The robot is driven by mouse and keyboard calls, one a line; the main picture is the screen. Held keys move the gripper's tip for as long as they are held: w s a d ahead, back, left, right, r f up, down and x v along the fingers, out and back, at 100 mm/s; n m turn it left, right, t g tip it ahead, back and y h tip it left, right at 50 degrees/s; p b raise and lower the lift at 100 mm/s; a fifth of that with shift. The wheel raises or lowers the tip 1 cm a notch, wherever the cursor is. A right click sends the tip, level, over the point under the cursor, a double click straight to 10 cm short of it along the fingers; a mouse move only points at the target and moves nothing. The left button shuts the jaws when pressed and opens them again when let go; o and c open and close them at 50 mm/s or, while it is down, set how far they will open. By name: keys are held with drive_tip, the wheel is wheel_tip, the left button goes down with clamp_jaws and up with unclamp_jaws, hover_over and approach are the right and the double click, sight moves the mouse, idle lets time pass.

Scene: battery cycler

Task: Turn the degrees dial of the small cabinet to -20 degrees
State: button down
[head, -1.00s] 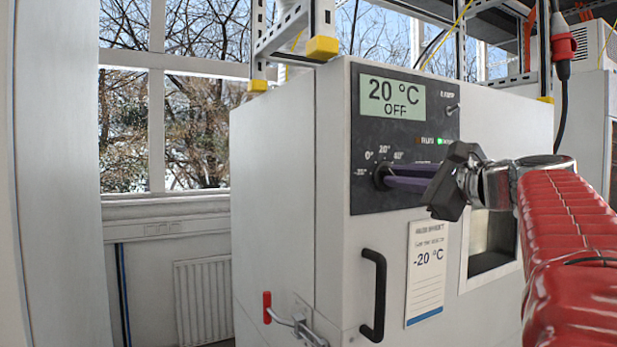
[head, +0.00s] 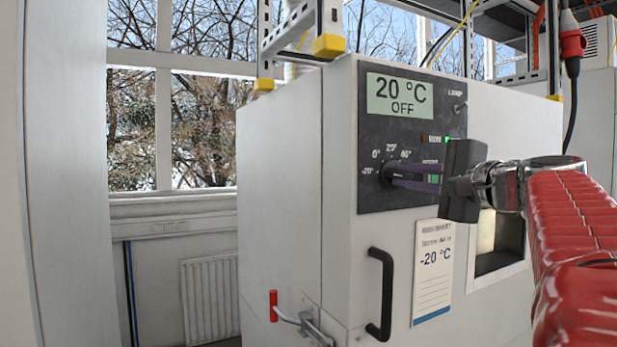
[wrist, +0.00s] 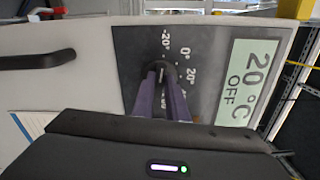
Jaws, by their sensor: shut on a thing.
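The degrees dial is a small black knob (head: 387,174) on the dark control panel of the white cabinet (head: 282,190), with a scale from -20° to 60° around it. My gripper (head: 389,173) has its purple fingers shut on the knob, one on each side. In the wrist view the fingertips (wrist: 162,72) flank the knob, and a pale mark shows between them. I cannot tell exactly which number the mark points to. The display (head: 398,98) reads 20 °C OFF. A paper card (head: 433,272) below reads -20 °C.
A black door handle (head: 381,295) stands out below the panel. A red-tipped latch (head: 274,305) sits at the cabinet's lower corner. A lamp switch (head: 460,107) and lit indicators (head: 435,179) are beside the dial. A small window (head: 499,243) is behind my wrist.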

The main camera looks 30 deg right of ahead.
drive_tip(key=shift+a+f, duration=0.1)
drive_tip(key=shift+f, duration=0.1)
drive_tip(key=c, duration=1.8)
unclamp_jaws()
drive_tip(key=shift+r, duration=0.1)
drive_tip(key=shift+o, duration=0.2)
drive_tip(key=s, duration=1.3)
drive_tip(key=shift+s+d, duration=0.2)
drive_tip(key=shift+s, duration=0.15)
